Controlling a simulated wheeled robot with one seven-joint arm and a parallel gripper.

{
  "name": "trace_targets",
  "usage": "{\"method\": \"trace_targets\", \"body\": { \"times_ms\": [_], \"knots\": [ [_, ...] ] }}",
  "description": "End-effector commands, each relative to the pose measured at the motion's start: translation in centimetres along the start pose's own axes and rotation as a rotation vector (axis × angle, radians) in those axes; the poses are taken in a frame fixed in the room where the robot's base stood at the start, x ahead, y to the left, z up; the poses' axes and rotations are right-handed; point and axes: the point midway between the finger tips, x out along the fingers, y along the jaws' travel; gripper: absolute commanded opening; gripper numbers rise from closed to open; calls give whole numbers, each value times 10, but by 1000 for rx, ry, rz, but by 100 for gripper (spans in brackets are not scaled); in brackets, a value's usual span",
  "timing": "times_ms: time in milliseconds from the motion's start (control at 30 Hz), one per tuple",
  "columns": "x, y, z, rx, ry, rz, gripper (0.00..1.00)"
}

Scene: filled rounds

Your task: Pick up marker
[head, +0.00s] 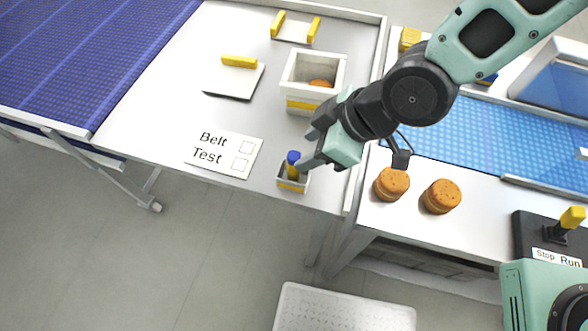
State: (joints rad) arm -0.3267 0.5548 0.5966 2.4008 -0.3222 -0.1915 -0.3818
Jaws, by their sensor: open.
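The marker (292,168) has a blue cap and a yellow body. It stands upright in a small white and yellow holder (287,184) near the front edge of the white table. My gripper (305,152) is open just to the right of and around the marker's height, with its fingers pointing left. I cannot tell whether a finger touches the marker. The marker's lower end is hidden inside the holder.
A "Belt Test" card (224,154) lies left of the holder. A white bin (310,83) with a round orange-brown item stands behind. Two stacked rounds (392,184) and (441,196) sit on the right counter, near a blue belt (470,130). A Stop/Run lever (571,218) is at right.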

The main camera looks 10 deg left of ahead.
Motion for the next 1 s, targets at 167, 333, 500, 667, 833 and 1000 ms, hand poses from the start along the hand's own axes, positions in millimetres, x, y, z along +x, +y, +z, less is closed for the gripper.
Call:
{"method": "trace_targets", "body": {
  "times_ms": [167,333,500,667,833,1000],
  "knots": [
    [12,-4,-1,-1,-2,-3,47],
    [32,-10,-3,-2,-3,-4,47],
    [49,-8,-2,1,-2,-2,47],
    [52,-7,-2,0,-1,0,47],
    [52,-7,-2,1,-1,0,36],
    [52,-7,-2,1,-1,0,0]
  ]
}}
